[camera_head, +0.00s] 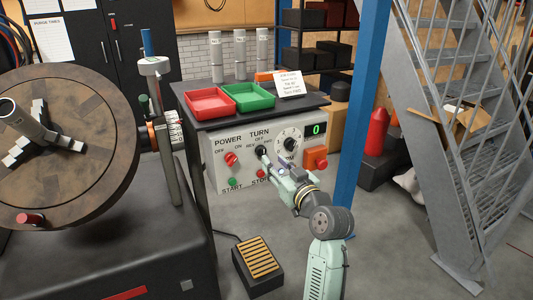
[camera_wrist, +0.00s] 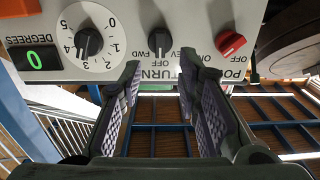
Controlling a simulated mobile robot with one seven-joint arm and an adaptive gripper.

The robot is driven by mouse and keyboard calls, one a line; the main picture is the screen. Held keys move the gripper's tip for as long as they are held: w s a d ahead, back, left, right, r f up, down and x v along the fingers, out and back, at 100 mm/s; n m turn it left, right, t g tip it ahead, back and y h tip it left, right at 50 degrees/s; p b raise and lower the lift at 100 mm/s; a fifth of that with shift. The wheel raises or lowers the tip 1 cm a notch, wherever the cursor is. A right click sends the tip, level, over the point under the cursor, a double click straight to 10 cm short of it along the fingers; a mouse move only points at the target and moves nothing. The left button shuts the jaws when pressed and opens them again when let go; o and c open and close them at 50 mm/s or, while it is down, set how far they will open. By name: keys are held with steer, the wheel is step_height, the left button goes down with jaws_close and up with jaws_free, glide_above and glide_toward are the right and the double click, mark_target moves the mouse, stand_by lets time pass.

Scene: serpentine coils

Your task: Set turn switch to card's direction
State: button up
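The control panel (camera_head: 222,186) carries the turn switch, a black knob (camera_head: 260,150) under the word TURN, with OFF, REV and FWD marks. In the wrist view, which shows the panel upside down, the turn switch (camera_wrist: 159,42) stands roughly vertical; I cannot tell surely which mark it points to. My gripper (camera_head: 271,164) is in front of it. In the wrist view my gripper (camera_wrist: 159,65) is open and empty, its fingertips either side of the knob's line and seemingly short of it. The white card (camera_head: 289,83) stands on the panel top; its writing is too small to read surely.
A red power knob (camera_wrist: 230,43) and a dial (camera_wrist: 88,42) flank the switch. Red (camera_head: 209,103) and green trays (camera_head: 249,96) stand on top. A blue post (camera_head: 362,110) rises beside my arm.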

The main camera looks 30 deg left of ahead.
mark_target(264, 152)
steer(key=p+x, duration=0.1)
steer(key=x, duration=0.5)
steer(key=shift+c, duration=0.2)
jaws_close()
